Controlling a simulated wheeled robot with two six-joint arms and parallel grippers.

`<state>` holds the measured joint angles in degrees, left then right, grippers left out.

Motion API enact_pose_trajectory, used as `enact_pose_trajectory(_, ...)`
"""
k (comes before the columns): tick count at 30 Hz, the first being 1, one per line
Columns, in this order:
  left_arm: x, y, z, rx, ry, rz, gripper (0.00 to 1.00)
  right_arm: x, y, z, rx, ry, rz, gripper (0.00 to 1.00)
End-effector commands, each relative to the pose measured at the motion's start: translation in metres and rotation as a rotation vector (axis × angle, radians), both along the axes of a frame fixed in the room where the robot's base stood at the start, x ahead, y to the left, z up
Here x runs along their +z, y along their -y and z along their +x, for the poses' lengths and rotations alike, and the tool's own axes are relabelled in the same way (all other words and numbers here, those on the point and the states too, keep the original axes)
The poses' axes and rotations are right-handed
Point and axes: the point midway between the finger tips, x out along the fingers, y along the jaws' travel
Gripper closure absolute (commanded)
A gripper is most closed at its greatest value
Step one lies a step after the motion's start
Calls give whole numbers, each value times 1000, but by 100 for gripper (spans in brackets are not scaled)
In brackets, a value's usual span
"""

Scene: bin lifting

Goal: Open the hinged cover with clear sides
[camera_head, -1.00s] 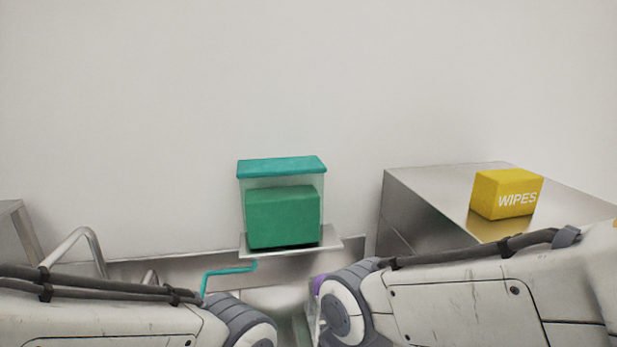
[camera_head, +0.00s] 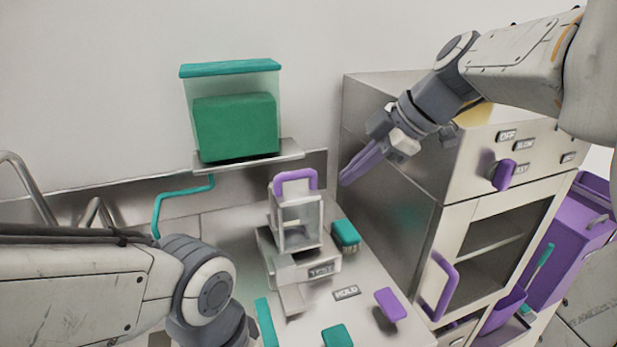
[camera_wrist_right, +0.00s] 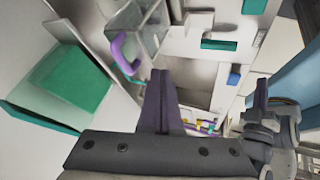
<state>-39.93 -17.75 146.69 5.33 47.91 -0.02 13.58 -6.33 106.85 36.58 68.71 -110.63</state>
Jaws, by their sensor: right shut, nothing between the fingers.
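The hinged cover (camera_head: 299,222) with clear sides and a pale frame sits down on a small metal unit on the counter. Its purple handle (camera_head: 295,177) stands on top at the back. The cover and handle also show at the top of the right wrist view (camera_wrist_right: 125,52). My right gripper (camera_head: 343,181) is shut and empty, its purple fingers pointing down-left. It is right of the handle and apart from it. My left arm is low at the left in the head view, its gripper cut off; a grey gripper-like part (camera_wrist_right: 262,95) shows small in the right wrist view.
A green block in a clear bin (camera_head: 232,115) with a teal lid stands on a wall shelf. A purple knob (camera_head: 390,304) stands on the counter. A steel cabinet (camera_head: 390,160) rises at the right.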

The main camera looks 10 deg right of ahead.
Motion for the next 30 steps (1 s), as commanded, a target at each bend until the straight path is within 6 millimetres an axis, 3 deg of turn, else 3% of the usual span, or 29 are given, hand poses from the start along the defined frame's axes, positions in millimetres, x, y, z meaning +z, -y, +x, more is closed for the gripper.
enact_pose_trajectory(3,-9,0,0,0,0,0,100,7,20,11,49,93,-16,100)
enact_pose_trajectory(8,-9,0,0,0,0,0,100,11,24,16,79,134,-26,100)
enact_pose_trajectory(14,-3,0,0,0,1,-1,100,-10,9,26,85,129,-25,100)
enact_pose_trajectory(24,10,0,0,0,1,-1,100,-66,-27,55,83,127,-27,100)
enact_pose_trajectory(30,30,0,0,0,1,-1,100,-55,-30,84,81,131,-27,100)
